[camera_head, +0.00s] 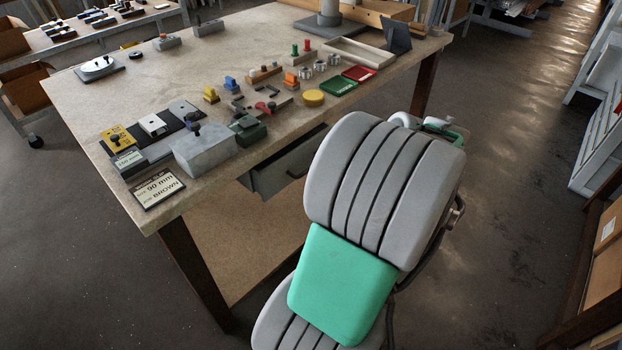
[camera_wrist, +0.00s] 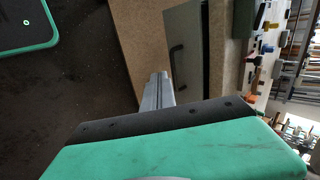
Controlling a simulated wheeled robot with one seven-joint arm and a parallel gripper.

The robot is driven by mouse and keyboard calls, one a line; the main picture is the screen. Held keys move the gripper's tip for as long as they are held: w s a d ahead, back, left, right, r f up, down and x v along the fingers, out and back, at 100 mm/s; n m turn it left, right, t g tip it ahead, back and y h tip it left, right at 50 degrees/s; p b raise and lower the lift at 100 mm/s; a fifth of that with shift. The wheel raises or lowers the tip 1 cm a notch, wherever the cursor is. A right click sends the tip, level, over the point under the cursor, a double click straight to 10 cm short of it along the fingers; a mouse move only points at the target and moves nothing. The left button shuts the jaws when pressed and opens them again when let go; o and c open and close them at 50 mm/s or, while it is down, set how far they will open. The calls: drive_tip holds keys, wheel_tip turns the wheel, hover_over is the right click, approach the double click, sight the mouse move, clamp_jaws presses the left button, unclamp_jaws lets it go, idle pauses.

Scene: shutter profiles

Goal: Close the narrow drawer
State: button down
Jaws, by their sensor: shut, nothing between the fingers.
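The narrow drawer (camera_head: 280,175) is under the front edge of the workbench. Its grey-green front stands out a little from the bench, with a dark gap above it, so it looks partly open. Its right part is hidden behind my arm in the head view. In the wrist view the drawer front (camera_wrist: 184,30) shows turned sideways, with a dark bar handle (camera_wrist: 176,60). My gripper (camera_wrist: 158,78) shows there as a light metal finger pair, shut and empty. Its tips appear close to the drawer's handle end; I cannot tell whether they touch. In the head view my arm hides the gripper.
The workbench top (camera_head: 110,85) carries several small blocks, gauges and trays. A grey block (camera_head: 205,150) and a label card (camera_head: 158,187) lie near its front edge. A dark bench leg (camera_head: 195,270) stands at the near corner. The floor (camera_head: 500,200) to the right is open.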

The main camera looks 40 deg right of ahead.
drive_tip(key=w+r+b+x, duration=0.1)
drive_tip(key=x, duration=1.1)
drive_tip(key=shift+w+d+m, duration=0.3)
drive_tip(key=shift+w+d, duration=0.15)
drive_tip(key=shift+d, duration=0.15)
